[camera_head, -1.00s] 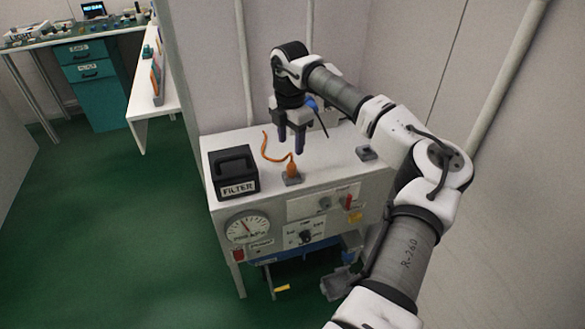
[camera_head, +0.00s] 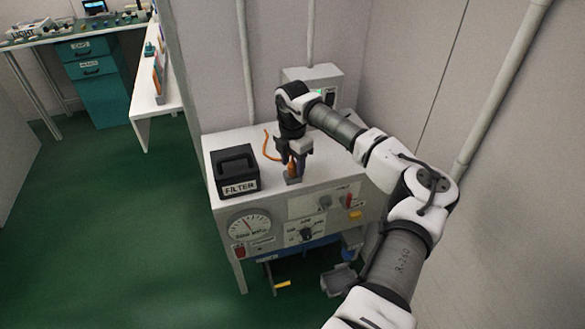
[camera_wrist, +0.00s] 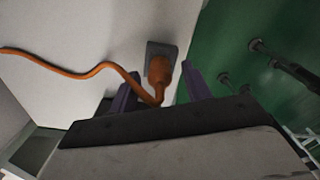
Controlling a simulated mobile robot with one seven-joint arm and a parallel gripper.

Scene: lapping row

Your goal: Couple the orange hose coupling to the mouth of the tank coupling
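The orange hose coupling (camera_head: 292,169) stands in a small grey holder (camera_head: 293,180) near the front edge of the white bench top. Its orange hose (camera_head: 268,146) curls away to the left and back. My gripper (camera_head: 293,163) points down over the coupling. In the wrist view, the purple fingers of my gripper (camera_wrist: 160,76) stand apart, one on each side of the orange coupling (camera_wrist: 160,70), with a gap visible at the right finger. Contact at the left finger is unclear. I cannot pick out the tank coupling.
A black FILTER box (camera_head: 235,170) stands on the bench (camera_head: 225,139) to the left of the coupling. A grey box (camera_head: 328,76) with a green light is at the back wall, partly behind my arm. Dials and knobs line the bench front. Green floor is clear at left.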

